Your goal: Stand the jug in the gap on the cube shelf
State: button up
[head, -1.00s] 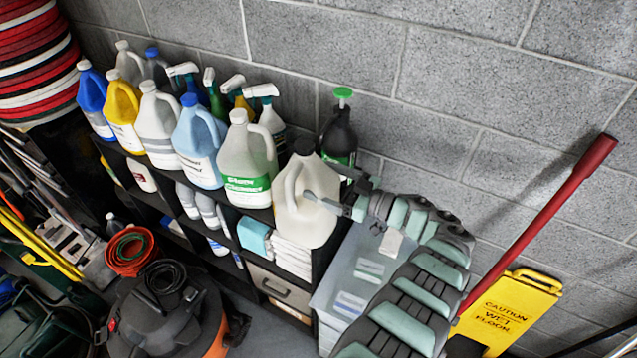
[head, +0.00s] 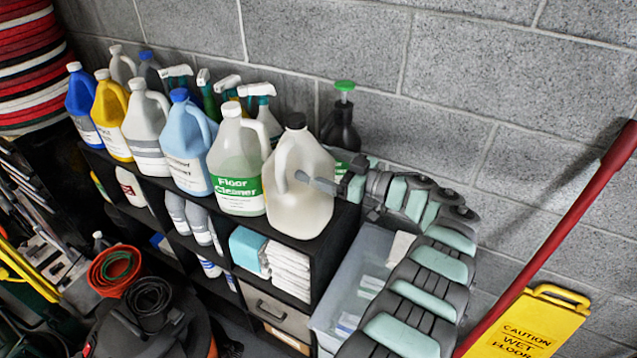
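The cream jug (head: 303,210) with a black cap is upright at the right end of the cube shelf (head: 331,247), just right of the green-labelled floor cleaner jug (head: 238,178). Its base is at the shelf top near the front edge; whether it touches the surface I cannot tell. My gripper (head: 312,181) reaches in from the right, with a grey finger lying across the jug's front near the handle. It appears shut on the jug; the other finger is hidden.
A row of jugs, including a light blue one (head: 186,150), stands on the left. Spray bottles (head: 262,107) and a dark green-topped pump bottle (head: 341,125) stand behind. A clear bin (head: 353,275) is right of the shelf. A yellow caution sign (head: 527,328) stands at lower right.

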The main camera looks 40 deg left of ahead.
jog(key=shift+f+b, duration=0.3)
jog(key=shift+f, duration=0.4)
jog(key=shift+r, duration=0.1)
jog(key=o, duration=1.8)
jog(key=shift+f, duration=0.2)
jog(key=shift+o, duration=0.2)
jog(key=shift+r, duration=0.15)
jog(key=b+v, duration=0.5)
jog(key=v, duration=0.7)
